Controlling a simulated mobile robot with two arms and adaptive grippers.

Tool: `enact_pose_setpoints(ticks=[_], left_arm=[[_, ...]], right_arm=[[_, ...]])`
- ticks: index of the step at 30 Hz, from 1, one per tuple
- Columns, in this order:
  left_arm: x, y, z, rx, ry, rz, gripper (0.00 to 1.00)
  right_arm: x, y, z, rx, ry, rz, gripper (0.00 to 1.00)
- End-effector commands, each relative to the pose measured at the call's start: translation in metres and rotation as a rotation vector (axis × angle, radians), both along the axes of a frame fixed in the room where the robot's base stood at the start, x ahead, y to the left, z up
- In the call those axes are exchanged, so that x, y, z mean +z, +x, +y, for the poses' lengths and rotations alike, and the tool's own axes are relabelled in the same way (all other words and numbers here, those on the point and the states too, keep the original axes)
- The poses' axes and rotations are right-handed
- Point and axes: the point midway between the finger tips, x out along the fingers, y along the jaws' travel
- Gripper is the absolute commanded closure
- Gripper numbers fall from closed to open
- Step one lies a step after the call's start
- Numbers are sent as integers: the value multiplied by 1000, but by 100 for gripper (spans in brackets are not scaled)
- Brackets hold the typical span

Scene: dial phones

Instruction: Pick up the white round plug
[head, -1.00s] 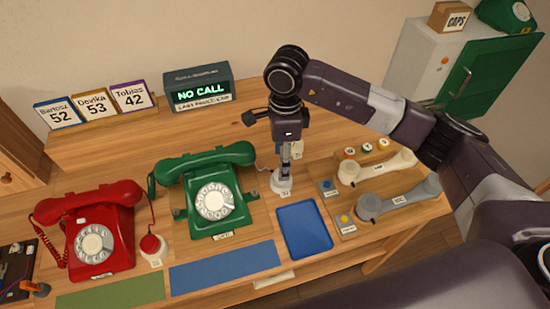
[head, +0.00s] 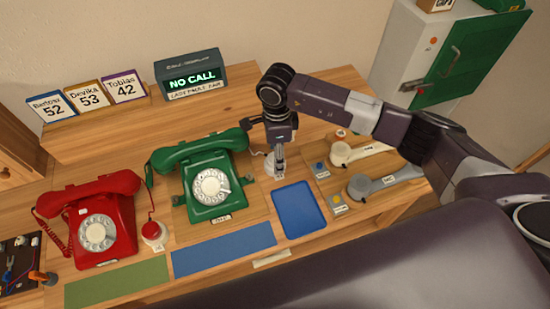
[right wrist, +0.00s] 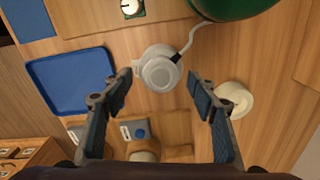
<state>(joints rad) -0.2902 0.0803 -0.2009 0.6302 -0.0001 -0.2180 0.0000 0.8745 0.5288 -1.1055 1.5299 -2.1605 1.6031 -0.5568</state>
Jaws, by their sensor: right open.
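The white round plug (right wrist: 158,72) lies on the wooden desk with a grey cord running from it toward the upper right of the right wrist view. In the head view the plug (head: 270,166) is partly hidden behind my right gripper (head: 280,166), to the right of the green phone. My right gripper is open. In the right wrist view its fingertips (right wrist: 160,80) are on either side of the plug, with gaps and no visible contact. My left gripper is not in view.
A blue tray (head: 299,228) lies just in front of the plug. A second cream round object (right wrist: 236,98) is close to one finger in the right wrist view. The green phone (head: 224,150) stands left; a board with handsets (head: 375,185) lies right.

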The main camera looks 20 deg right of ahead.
Motion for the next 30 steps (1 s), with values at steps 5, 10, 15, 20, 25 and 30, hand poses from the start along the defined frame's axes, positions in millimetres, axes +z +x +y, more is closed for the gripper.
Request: enact_pose_setpoints(ticks=[5,10,15,20,25,30], left_arm=[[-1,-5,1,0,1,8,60],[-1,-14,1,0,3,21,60],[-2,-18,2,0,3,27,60],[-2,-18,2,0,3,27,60],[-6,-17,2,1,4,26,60],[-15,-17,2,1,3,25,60]], right_arm=[[0,0,0,0,0,0,64],[1,0,0,0,0,0,83],[1,0,0,0,0,0,87],[3,1,0,0,1,-1,87],[15,2,0,1,1,-3,87],[46,2,0,1,2,-6,87]])
